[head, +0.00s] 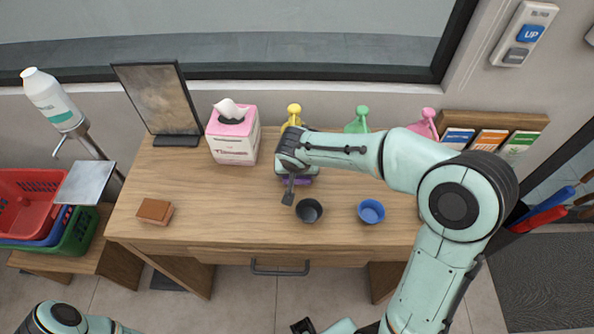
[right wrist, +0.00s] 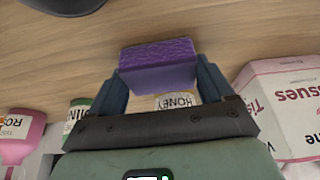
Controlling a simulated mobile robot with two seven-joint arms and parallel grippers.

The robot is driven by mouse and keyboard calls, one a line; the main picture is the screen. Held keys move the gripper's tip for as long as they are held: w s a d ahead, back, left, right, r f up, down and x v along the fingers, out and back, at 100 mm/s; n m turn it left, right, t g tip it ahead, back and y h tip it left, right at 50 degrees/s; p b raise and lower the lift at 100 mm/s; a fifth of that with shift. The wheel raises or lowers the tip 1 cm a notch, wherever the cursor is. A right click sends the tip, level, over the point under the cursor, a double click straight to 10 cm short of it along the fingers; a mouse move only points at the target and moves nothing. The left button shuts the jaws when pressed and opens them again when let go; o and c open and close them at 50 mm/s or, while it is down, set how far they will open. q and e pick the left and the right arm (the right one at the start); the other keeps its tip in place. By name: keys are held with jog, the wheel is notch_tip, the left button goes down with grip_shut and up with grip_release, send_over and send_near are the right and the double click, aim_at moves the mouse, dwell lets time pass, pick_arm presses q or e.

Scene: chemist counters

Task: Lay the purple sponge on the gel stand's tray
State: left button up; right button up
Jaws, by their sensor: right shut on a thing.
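The purple sponge (right wrist: 158,66) is between the two fingers of my right gripper (right wrist: 165,82), which is shut on it. In the head view my right gripper (head: 291,186) is above the middle of the wooden counter, and only a sliver of the sponge (head: 297,180) shows below it. The gel stand is at the far left, with a white bottle (head: 48,98) on top and a flat grey tray (head: 87,182) lower down. The tray looks bare and is far to the left of my right gripper.
On the counter (head: 230,215) are a brown sponge-like block (head: 155,211), a dark bowl (head: 309,211), a blue bowl (head: 371,211), a pink tissue box (head: 233,134) and a dark framed panel (head: 158,100). Pump bottles stand behind. Coloured baskets (head: 32,205) sit beside the gel stand.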

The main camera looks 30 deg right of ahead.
pick_arm(q)
jog(key=shift+f, duration=0.15)
pick_arm(e)
jog(key=shift+r, duration=0.1)
